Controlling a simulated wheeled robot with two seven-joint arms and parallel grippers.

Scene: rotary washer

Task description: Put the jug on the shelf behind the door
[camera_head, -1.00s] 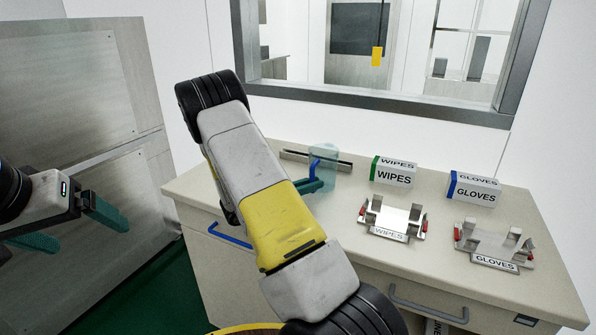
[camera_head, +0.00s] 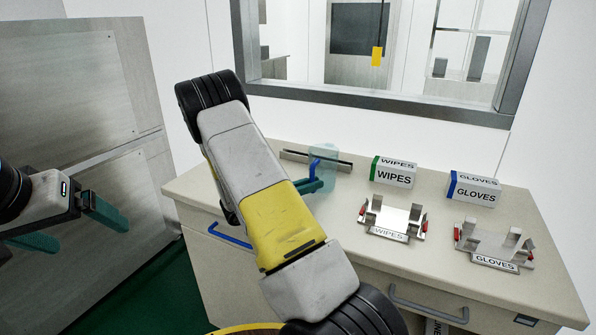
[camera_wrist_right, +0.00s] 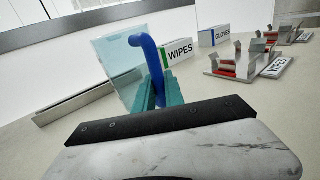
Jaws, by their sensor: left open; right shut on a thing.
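The jug (camera_head: 324,156) is a clear, pale blue vessel with a blue handle. It is at the back of the counter, partly hidden behind my right arm in the head view. My right gripper (camera_head: 314,184) is shut on its handle with teal fingers. In the right wrist view the jug (camera_wrist_right: 117,70) looks upright, and the gripper (camera_wrist_right: 160,92) holds the blue handle. I cannot tell whether the jug touches the counter. My left gripper (camera_head: 66,226) is open and empty at the far left, in front of grey metal panels. No shelf behind a door is clearly visible.
The counter (camera_head: 285,215) holds a WIPES box (camera_head: 393,174), a GLOVES box (camera_head: 474,190) and two metal holders, labelled WIPES (camera_head: 390,222) and GLOVES (camera_head: 494,250). A low metal rail (camera_wrist_right: 75,103) is beside the jug. Grey metal panels (camera_head: 75,100) stand at left.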

